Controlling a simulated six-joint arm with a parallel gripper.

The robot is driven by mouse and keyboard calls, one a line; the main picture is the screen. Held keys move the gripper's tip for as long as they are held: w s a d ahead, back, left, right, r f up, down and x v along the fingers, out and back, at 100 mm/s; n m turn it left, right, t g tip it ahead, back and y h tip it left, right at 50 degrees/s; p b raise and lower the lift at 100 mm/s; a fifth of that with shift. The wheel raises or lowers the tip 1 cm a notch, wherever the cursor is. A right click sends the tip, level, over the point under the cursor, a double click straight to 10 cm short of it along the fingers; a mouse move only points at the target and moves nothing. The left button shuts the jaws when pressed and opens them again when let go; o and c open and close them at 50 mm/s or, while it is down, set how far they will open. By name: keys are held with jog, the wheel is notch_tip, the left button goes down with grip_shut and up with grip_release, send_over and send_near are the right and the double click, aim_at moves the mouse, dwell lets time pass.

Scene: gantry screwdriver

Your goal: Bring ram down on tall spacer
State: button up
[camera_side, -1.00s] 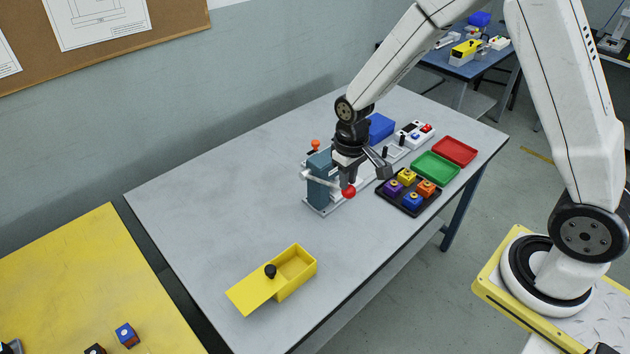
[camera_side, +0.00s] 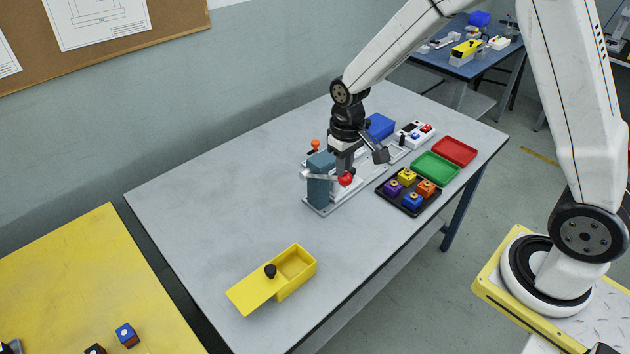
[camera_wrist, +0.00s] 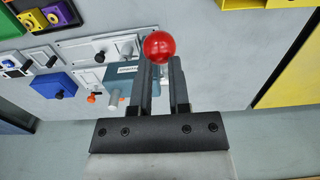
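The teal press (camera_side: 319,187) stands on a pale base plate on the grey table. Its pale lever (camera_side: 320,176) ends in a red ball knob (camera_side: 346,179). My gripper (camera_side: 345,172) points down at the knob, its fingers close together. In the wrist view the red knob (camera_wrist: 159,46) sits at the tips of my gripper (camera_wrist: 160,65), one finger on each side, and it appears held. The teal press body (camera_wrist: 122,80) is partly hidden behind the fingers. The ram and the tall spacer cannot be made out.
A black tray (camera_side: 381,188) of coloured blocks stands right of the press, with a green tray (camera_side: 436,168) and red tray (camera_side: 455,151) beyond. A blue box (camera_side: 380,126) is behind. A yellow box (camera_side: 297,268) is at the front; the table's left part is clear.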

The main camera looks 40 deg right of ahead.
jog(key=shift+r, duration=3)
jog(key=s+f+t, duration=0.2)
jog(key=s, duration=1.1)
jog(key=shift+d+t, duration=0.2)
jog(key=shift+t, duration=0.1)
